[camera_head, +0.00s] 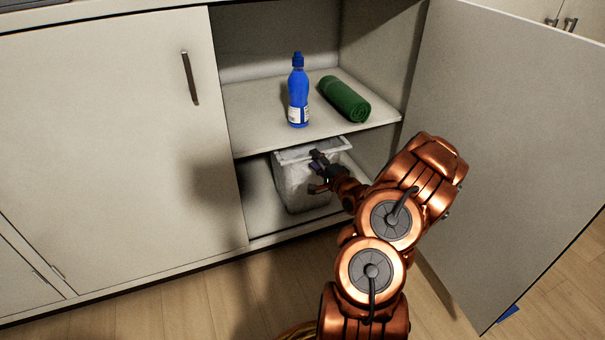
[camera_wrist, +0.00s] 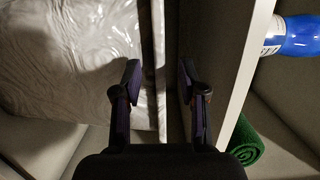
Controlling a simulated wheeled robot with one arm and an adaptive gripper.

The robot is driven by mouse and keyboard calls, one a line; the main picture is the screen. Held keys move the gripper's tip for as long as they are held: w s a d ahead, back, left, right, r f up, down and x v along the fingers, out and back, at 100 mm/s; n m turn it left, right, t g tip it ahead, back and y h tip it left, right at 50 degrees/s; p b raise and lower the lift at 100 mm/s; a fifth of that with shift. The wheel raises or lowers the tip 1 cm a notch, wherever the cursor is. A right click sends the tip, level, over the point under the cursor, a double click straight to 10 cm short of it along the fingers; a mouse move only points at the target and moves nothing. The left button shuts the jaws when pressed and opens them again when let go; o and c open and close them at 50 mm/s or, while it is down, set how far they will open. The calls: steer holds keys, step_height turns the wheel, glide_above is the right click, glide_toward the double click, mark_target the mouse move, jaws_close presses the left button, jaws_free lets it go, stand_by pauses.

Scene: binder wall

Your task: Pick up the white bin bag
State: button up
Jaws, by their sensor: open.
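The white bin bag (camera_head: 294,188) is a crinkled, translucent whitish bag hanging in a boxy shape from a pale rim on the lower cabinet shelf. In the wrist view the bag (camera_wrist: 70,60) fills the left side, its rim running up the middle. My gripper (camera_head: 316,172) is at the bag's right front, partly covering it. In the wrist view my gripper (camera_wrist: 158,80) is open, one finger on each side of the rim line. I cannot tell whether the fingers touch it.
A blue bottle (camera_head: 298,92) and a green roll (camera_head: 346,100) stand and lie on the upper shelf (camera_head: 255,112), just above the bag. The open cabinet door (camera_head: 510,140) is to the right of my arm. A closed door (camera_head: 100,150) is at left.

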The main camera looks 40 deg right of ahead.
steer(key=shift+w+d, duration=0.1)
steer(key=shift+w, duration=0.55)
jaws_close()
